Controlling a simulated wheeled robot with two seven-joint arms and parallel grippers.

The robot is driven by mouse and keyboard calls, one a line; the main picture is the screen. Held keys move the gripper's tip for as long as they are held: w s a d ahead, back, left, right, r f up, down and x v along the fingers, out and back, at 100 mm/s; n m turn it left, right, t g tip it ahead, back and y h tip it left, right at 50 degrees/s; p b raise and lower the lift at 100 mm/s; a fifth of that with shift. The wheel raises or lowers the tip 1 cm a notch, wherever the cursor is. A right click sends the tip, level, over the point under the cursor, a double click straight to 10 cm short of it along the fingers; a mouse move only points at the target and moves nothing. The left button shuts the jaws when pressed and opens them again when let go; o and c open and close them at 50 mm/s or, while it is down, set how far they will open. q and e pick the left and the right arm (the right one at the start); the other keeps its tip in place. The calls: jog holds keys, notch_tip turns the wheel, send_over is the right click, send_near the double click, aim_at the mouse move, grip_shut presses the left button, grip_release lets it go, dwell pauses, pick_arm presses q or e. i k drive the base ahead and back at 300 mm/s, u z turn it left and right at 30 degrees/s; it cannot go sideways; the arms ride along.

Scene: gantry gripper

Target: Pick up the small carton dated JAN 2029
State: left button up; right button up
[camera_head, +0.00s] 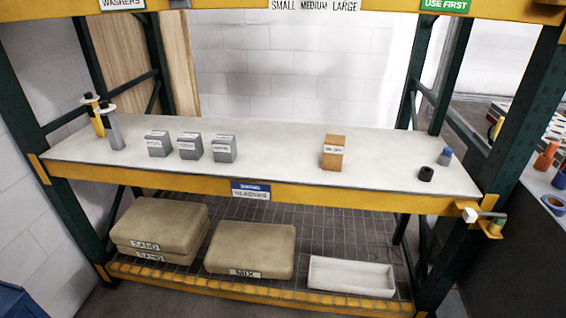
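A small brown carton (333,153) stands upright on the white shelf top (270,165), right of its middle. It has a white label on its front, too small to read surely. Each has a white label whose print I cannot make out. No date is clearly legible on any of them. Neither of my grippers is in view.
Green posts (413,70) flank the shelf. Sacks (250,250) and a white tray (350,276) lie below.

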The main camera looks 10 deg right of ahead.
aim_at(334, 145)
jog(key=u, duration=0.65)
jog(key=i, duration=1.4)
jog(key=z, duration=0.5)
